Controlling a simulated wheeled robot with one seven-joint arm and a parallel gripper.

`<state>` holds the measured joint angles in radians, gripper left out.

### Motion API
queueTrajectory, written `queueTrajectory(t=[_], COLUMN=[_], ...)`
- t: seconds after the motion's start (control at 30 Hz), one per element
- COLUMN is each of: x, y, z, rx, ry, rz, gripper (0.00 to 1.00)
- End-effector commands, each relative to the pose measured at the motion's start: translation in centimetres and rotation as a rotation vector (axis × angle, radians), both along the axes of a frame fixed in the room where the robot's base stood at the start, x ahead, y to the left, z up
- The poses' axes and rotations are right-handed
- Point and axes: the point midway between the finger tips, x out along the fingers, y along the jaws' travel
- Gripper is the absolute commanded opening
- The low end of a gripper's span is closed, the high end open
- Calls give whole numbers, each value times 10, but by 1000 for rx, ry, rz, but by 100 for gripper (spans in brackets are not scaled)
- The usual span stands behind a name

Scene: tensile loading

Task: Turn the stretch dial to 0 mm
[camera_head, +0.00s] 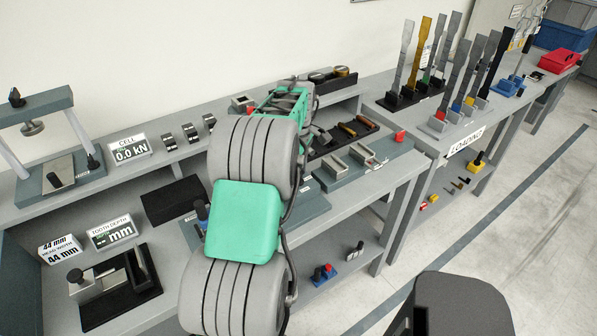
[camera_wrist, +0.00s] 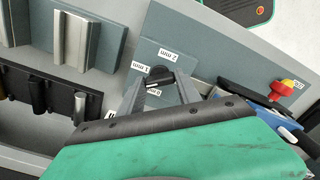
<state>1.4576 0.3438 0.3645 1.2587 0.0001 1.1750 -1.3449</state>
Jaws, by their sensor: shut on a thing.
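The stretch dial (camera_wrist: 159,75) is a small black knob on a blue-grey plate (camera_wrist: 196,65), seen in the wrist view. Labels reading 2 mm (camera_wrist: 168,54) and 1 mm (camera_wrist: 140,67) stand around it, appearing upside down. Another label to the lower left is mostly covered by my gripper, so I cannot read it. My gripper (camera_wrist: 159,84) is shut on the dial, with one finger on either side. I cannot tell exactly which mark the dial points to. In the head view my arm hides the dial and the gripper.
Metal grips (camera_wrist: 72,38) and a black rack (camera_wrist: 45,88) lie to the left. In the head view, a loading rack with upright strips (camera_head: 405,92) stands at the back right.

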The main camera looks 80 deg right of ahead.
Motion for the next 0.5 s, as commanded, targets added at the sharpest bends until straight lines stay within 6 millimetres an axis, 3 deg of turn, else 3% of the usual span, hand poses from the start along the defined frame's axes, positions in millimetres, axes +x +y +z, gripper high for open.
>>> queueTrajectory(t=[0.5], x=[0], y=[-1], z=[1], rx=[-3], ry=[0], rz=[487], gripper=[0])
